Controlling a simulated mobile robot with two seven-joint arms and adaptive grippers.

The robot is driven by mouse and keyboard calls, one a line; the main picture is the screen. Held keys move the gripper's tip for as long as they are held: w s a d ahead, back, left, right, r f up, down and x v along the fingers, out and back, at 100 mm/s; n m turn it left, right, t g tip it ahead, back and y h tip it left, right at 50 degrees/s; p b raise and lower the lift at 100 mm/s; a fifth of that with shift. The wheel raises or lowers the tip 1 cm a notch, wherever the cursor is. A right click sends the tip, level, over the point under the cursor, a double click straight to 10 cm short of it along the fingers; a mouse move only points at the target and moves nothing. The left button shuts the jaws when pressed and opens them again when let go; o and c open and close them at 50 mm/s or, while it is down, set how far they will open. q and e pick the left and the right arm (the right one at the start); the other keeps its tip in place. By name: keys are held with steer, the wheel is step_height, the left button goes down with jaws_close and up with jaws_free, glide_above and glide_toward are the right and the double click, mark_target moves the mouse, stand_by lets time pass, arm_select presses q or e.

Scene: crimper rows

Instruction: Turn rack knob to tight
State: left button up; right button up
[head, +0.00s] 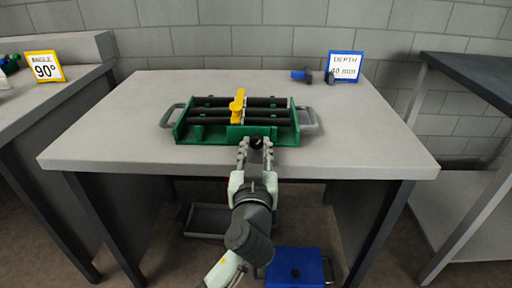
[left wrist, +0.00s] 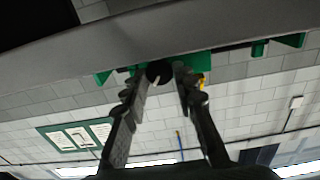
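The green rack (head: 210,137) lies on the grey table, with black rods across it and a yellow upright piece (head: 238,107) near its middle. The round black rack knob (head: 256,142) is on its front side, right of centre. My left gripper (head: 256,147) reaches in from the front, with one finger on each side of the knob. In the left wrist view the dark knob (left wrist: 160,71) sits between the fingertips (left wrist: 159,75), which look close against it. A pale line runs down from the knob. Tight markings cannot be read. My right gripper is not in view.
A yellow-framed "ANGLE 90°" sign (head: 45,67) stands on the left bench. A blue-framed "DEPTH 40 mm" sign (head: 344,66) stands at the table's back right, beside a small blue and dark item (head: 301,76). A blue box (head: 295,266) is below. The table's right side is clear.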

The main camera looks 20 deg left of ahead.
arm_select(q)
jaws_close()
steer(key=shift+m, duration=0.3)
steer(key=m+p, duration=0.1)
steer(key=m, duration=0.1)
steer(key=shift+r+m, duration=0.1)
steer(key=shift+m, duration=0.2)
steer(key=m+p, duration=0.2)
steer(key=m, duration=0.3)
steer(key=shift+d+p, duration=0.1)
steer(key=shift+p, duration=0.25)
steer(key=shift+m, duration=0.4)
steer(key=shift+m+p, duration=0.5)
steer(key=shift+m, duration=0.5)
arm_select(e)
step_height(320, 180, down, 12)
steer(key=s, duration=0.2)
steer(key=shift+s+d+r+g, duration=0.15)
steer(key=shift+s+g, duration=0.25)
